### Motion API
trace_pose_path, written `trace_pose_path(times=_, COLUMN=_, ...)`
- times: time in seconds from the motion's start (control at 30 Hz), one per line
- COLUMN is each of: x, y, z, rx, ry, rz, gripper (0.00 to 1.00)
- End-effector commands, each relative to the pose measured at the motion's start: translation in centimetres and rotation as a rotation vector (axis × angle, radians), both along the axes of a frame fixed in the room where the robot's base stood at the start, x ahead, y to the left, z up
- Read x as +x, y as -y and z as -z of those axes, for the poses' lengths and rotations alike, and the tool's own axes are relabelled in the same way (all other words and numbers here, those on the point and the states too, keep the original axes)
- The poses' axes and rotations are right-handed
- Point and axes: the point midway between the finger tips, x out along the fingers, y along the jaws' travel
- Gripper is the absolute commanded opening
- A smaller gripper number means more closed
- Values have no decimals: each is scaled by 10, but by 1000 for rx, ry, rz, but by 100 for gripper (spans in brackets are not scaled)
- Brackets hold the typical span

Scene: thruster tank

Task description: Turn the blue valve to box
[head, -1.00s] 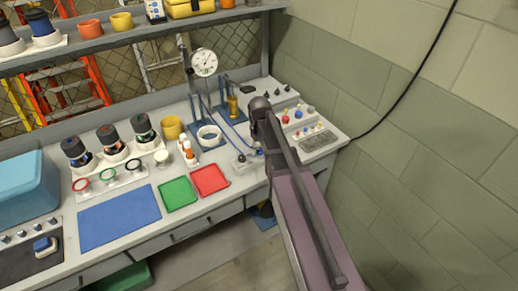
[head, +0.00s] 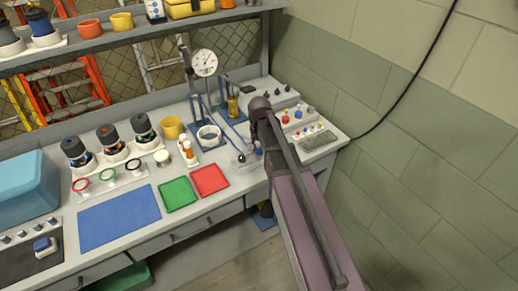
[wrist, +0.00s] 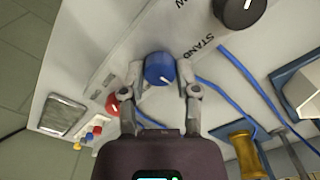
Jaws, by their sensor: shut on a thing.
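The blue valve (wrist: 158,70) is a round blue knob with a white pointer line, seen from above in the wrist view. Its pointer runs toward the lower right of that view. My gripper (wrist: 161,76) is shut on it, with one finger on each side. The pale panel beside it carries the printed word STAND (wrist: 202,44) and part of another word ending in OW. No label reading box is legible. In the head view, my gripper (head: 258,143) is at the right part of the bench, and my arm largely hides the valve.
A black knob (wrist: 238,10) with a white line is near the blue valve. A red knob (wrist: 113,106) is close to the left finger. Blue tubes (wrist: 240,84) run to the right. A dial gauge (head: 204,63) on a stand and a white ring (head: 209,135) are left of my arm.

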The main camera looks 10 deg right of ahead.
Motion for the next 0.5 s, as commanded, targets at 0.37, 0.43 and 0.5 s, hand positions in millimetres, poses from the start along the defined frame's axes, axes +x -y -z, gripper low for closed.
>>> trace_pose_path(times=0.37, x=-2, y=0, z=0, rx=-1, ry=-3, rz=19, gripper=0)
trace_pose_path(times=0.43, x=-2, y=0, z=1, rx=-1, ry=-3, rz=18, gripper=0)
trace_pose_path(times=0.5, x=-2, y=0, z=1, rx=0, ry=-4, rz=18, gripper=50)
